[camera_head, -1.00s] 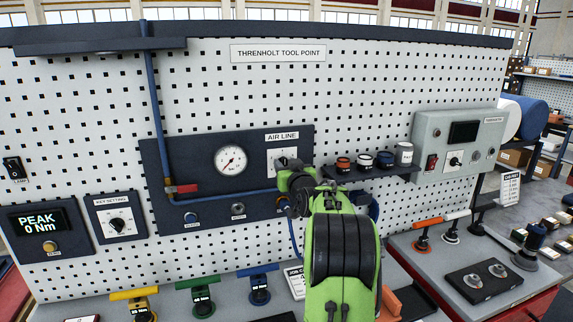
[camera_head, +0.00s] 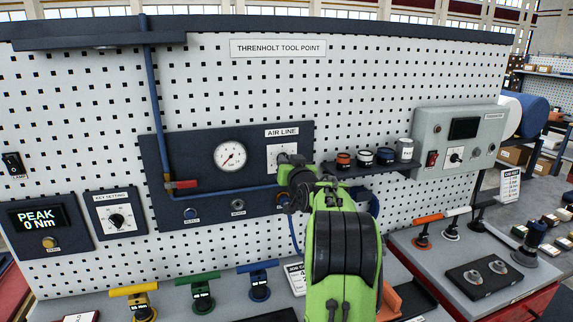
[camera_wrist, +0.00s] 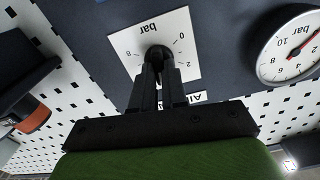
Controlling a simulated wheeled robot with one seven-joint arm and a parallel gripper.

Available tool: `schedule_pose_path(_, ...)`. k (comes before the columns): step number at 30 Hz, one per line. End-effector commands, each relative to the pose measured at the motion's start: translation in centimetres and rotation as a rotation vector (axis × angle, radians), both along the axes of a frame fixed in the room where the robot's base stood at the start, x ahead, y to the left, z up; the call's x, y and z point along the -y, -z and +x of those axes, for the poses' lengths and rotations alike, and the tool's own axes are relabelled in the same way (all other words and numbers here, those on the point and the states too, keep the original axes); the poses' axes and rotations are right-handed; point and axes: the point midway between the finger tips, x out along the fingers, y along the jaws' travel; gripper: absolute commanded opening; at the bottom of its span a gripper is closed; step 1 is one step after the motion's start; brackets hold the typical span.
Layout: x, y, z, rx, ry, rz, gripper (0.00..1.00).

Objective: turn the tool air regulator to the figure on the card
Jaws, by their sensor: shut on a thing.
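The regulator knob (camera_wrist: 157,53) is dark and round, on a white scale plate (camera_wrist: 180,35) marked in bar. The plate also shows in the head view (camera_head: 274,157), below the AIR LINE label. My gripper (camera_wrist: 158,64) is shut on the knob; its fingers hide most of it and part of the scale, so the setting cannot be read. A round white gauge (camera_head: 230,156) with a red needle is left of the knob; in the wrist view it (camera_wrist: 290,50) is cut by the right edge. The job card (camera_head: 295,278) on the bench is partly behind my arm, its figure unreadable.
A red-handled valve (camera_head: 181,184) sits on the blue pipe, left of the gauge. A shelf with several small pots (camera_head: 364,158) is close to the right of my gripper. Coloured T-handled tools (camera_head: 198,292) stand along the bench front.

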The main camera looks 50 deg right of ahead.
Motion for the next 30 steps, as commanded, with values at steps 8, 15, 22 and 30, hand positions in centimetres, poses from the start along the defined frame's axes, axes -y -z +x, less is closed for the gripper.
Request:
schedule_pose_path(8, 0.16, 0.11, -0.11, 0.119, 0.001, 0.210, 0.00)
schedule_pose_path(15, 0.26, 0.12, -0.16, 0.229, 0.000, 0.408, 0.00)
schedule_pose_path(22, 0.37, 0.18, -0.23, 0.321, 0.001, 0.578, 0.00)
schedule_pose_path(30, 0.39, 0.25, -0.22, 0.397, 0.001, 0.718, 0.00)
